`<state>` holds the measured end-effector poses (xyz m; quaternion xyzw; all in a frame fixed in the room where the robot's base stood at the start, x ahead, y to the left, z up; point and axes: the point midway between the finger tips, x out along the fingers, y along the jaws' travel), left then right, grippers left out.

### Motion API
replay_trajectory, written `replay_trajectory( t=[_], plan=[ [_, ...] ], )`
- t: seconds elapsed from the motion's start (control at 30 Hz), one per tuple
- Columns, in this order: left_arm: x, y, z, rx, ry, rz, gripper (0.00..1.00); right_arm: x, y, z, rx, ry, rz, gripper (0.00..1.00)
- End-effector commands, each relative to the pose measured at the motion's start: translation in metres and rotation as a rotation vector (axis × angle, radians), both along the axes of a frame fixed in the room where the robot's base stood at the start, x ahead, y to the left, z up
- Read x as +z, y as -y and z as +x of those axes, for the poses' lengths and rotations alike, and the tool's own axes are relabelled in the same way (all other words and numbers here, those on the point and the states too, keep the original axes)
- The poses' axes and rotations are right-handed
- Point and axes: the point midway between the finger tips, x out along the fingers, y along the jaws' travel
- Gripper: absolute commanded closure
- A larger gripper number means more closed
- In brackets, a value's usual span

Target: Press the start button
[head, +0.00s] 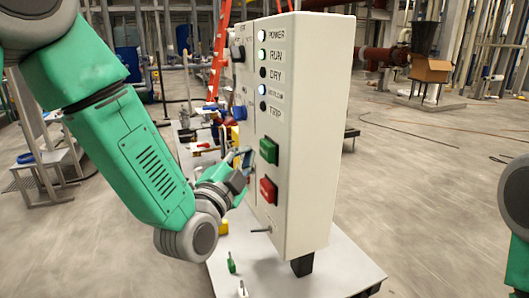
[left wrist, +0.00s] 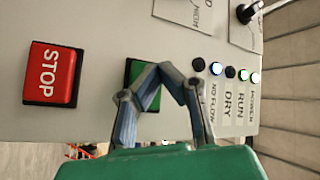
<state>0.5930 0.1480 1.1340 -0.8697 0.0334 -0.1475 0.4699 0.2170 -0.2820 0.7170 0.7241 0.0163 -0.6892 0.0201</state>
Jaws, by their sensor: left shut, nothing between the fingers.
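The green button (head: 268,151) sits on the front of a white control box (head: 312,130), above a red button (head: 268,190). My left gripper (head: 245,158) is shut and empty, with its fingertips at the panel face by the green button. In the left wrist view the shut fingers (left wrist: 168,70) lie in front of the green button (left wrist: 133,72) and hide much of it. The red STOP button (left wrist: 53,73) is clear of them. I cannot tell whether the fingertips touch the green button. My right gripper is out of view.
Indicator lights run down the box; POWER, RUN and NO FLOW (head: 262,90) are lit, DRY and TRIP dark. A small toggle (head: 261,230) sits below the buttons. The box stands on a light table (head: 340,268) with small items.

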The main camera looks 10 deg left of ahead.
Motion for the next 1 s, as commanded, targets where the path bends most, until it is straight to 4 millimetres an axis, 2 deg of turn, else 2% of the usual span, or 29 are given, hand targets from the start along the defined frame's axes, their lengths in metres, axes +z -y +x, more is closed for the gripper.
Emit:
replay_trajectory(
  t=[0.43,1.0],
  plan=[
    [0.000,-0.035,-0.023,0.001,0.001,0.001,1.00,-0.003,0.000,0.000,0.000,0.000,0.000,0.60],
    [0.000,-0.038,-0.026,0.000,0.000,0.000,1.00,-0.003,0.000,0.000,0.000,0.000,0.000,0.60]
  ],
)
